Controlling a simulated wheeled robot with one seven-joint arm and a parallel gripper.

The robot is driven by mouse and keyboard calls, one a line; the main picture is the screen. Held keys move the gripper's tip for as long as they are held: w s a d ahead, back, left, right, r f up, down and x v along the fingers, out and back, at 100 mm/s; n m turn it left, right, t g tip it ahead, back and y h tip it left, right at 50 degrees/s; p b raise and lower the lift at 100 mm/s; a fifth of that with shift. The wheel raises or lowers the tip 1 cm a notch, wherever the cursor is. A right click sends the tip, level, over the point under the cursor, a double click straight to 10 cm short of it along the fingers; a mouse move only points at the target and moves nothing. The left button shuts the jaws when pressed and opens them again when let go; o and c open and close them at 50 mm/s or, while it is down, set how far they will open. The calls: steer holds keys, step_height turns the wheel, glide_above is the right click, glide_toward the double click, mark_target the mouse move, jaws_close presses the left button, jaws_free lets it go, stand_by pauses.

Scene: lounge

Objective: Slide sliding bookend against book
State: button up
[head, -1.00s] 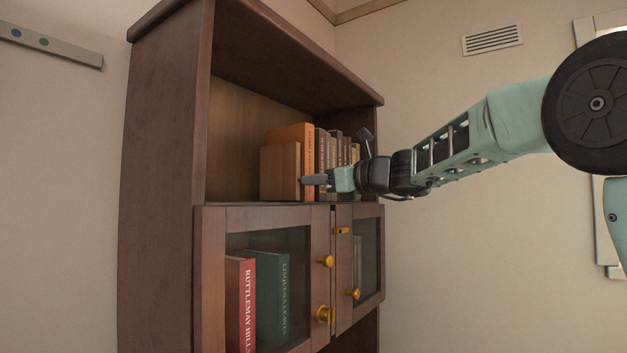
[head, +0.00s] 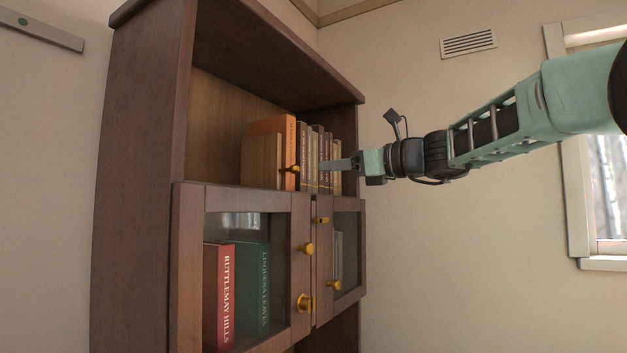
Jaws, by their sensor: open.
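The sliding bookend (head: 261,161) is a low brown wooden block on the open upper shelf, with a small gold knob (head: 291,169) at its front right. It stands upright at the left end of a row of books. The taller orange book (head: 290,135) is right beside it, and I see no gap between them from this angle. My gripper (head: 328,164) is open and empty, pointing left. It is to the right of the knob and apart from it, in front of the row of books, partly hiding their lower spines.
Several brown and tan books (head: 318,142) continue the row to the right. The shelf left of the bookend is empty. Below, cabinet doors with gold knobs (head: 305,249) jut forward; a red book (head: 218,290) and a green book (head: 252,285) show through the glass.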

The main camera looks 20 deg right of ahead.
steer(key=b+v, duration=0.2)
steer(key=v, duration=0.5)
steer(key=shift+s, duration=0.15)
steer(key=shift+d, duration=0.15)
steer(key=s+a+f+n+g+h+b, duration=0.1)
steer(key=s+a+f+n+g, duration=0.2)
steer(key=a+f, duration=0.45)
steer(key=s+a+f+n+g, duration=0.1)
steer(key=a+f+n+g, duration=0.3)
steer(key=f, duration=0.7)
steer(key=s+a+f+n+g+h+b, duration=0.1)
steer(key=s+a+f+n+g, duration=0.15)
steer(key=a+f+n, duration=0.5)
steer(key=s+a+f+n+g+h+b, duration=0.1)
steer(key=s+f+n+h, duration=0.3)
steer(key=s+f+n, duration=0.6)
steer(key=s+a+f+n+g+h+b, duration=0.1)
steer(key=s+f+n+g+h, duration=0.3)
steer(key=s+f+n, duration=0.6)
step_height(320, 180, down, 7)
steer(key=shift+s+f+b, duration=0.1)
steer(key=shift+s+b, duration=0.2)
steer(key=shift+s, duration=0.9)
